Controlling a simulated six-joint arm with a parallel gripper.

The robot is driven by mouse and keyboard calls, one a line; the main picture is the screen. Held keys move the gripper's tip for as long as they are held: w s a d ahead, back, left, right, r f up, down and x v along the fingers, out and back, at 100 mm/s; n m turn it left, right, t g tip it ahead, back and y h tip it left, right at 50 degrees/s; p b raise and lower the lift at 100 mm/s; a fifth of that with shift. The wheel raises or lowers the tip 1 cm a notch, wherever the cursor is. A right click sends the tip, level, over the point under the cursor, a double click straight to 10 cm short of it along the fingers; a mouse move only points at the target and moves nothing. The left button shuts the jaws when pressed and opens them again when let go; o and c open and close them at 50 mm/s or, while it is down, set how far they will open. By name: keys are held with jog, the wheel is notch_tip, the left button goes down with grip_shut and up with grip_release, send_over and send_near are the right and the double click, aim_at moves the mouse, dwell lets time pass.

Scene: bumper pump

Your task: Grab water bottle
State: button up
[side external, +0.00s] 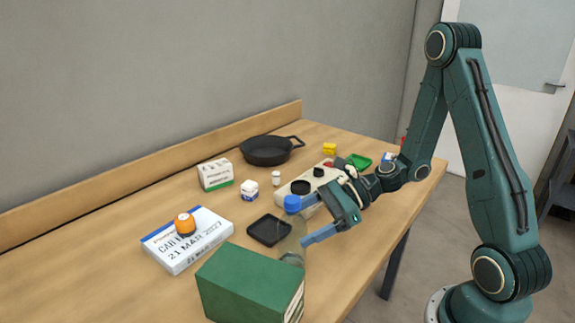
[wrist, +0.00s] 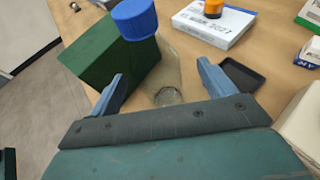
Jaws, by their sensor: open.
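The water bottle is clear with a blue cap (side external: 292,204) and stands upright on the table; its see-through body (side external: 291,240) is hard to make out. In the wrist view the blue cap (wrist: 135,19) is at the top and the clear body (wrist: 167,75) lies between my fingers. My gripper (side external: 308,220) is open, with its two blue fingers (wrist: 162,74) spread on either side of the bottle. There is visible room between each finger and the bottle in the wrist view, and I see no contact.
A green box (side external: 250,284) stands close beside the bottle, near the left finger in the wrist view. A black tray (side external: 268,230) lies just behind the bottle. A white calendar box (side external: 188,240) bears an orange item (side external: 185,223). A black pan (side external: 268,150) sits at the back.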

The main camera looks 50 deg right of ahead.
aim_at(284, 233)
jog(key=shift+a, duration=0.15)
jog(key=shift+x, duration=2.55)
jog(key=shift+s, duration=0.15)
jog(key=c, duration=1.4)
jog(key=shift+r, duration=0.25)
notch_tip(284, 233, up, 20)
jog(key=shift+f, duration=0.2)
